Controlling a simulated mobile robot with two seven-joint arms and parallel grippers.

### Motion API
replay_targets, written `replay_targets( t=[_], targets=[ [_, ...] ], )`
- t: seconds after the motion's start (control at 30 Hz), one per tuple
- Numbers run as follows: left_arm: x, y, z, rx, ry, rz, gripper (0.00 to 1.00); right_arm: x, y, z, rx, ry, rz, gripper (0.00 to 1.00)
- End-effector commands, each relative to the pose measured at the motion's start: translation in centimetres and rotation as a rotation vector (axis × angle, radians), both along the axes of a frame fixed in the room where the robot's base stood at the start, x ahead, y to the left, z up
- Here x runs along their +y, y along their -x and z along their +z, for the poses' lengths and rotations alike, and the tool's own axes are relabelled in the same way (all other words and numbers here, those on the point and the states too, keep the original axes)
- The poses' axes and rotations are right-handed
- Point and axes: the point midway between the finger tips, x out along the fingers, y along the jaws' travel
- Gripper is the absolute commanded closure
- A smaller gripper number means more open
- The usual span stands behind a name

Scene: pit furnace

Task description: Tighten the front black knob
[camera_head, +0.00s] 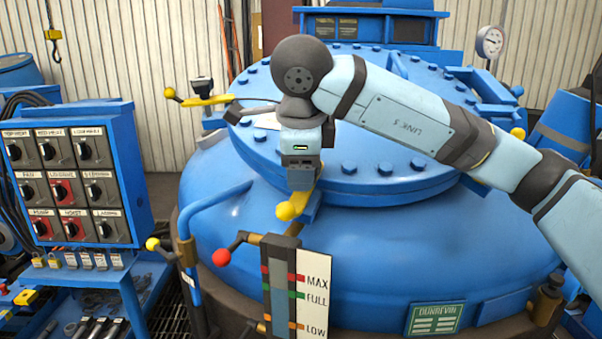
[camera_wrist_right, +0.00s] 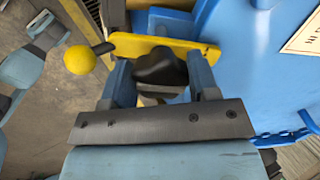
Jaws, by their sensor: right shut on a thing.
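The front black knob (camera_wrist_right: 160,68) shows in the right wrist view, on a yellow clamp bar (camera_wrist_right: 150,47) with a yellow ball end (camera_wrist_right: 79,60). My right gripper (camera_wrist_right: 160,80) has a finger on each side of the knob and is shut on it. In the head view my right gripper (camera_head: 301,178) points down over the front clamp at the lid's near edge, and hides the knob there. The clamp's yellow ball (camera_head: 286,211) shows just below it. A second black knob (camera_head: 202,86) stands on another yellow clamp (camera_head: 205,100) at the lid's left. My left gripper is not in view.
The blue furnace lid (camera_head: 375,170) has bolts around its rim. A level gauge (camera_head: 280,285) and a red-ball lever (camera_head: 222,257) stand close below the gripper. A blue switch panel (camera_head: 75,175) is at the left, and a pressure dial (camera_head: 490,42) at the back right.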

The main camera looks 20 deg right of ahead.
Motion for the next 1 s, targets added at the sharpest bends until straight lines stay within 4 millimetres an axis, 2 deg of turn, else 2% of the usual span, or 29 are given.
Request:
replay_targets(
  t=[0.6,0.63,0.7,0.73,1.0],
  targets=[
    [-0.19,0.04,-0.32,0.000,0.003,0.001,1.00,-0.01,-0.02,-0.01,-0.004,-0.015,-0.039,0.69],
    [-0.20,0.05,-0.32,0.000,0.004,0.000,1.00,-0.01,-0.02,-0.01,-0.004,-0.015,-0.039,0.41],
    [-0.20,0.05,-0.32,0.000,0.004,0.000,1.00,-0.01,-0.02,-0.01,-0.004,-0.015,-0.039,0.25],
    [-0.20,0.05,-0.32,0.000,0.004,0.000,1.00,-0.01,-0.02,0.00,-0.005,-0.016,-0.039,0.20],
    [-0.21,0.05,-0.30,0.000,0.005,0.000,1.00,0.00,-0.01,0.06,-0.005,-0.015,-0.038,0.20]
  ],
)
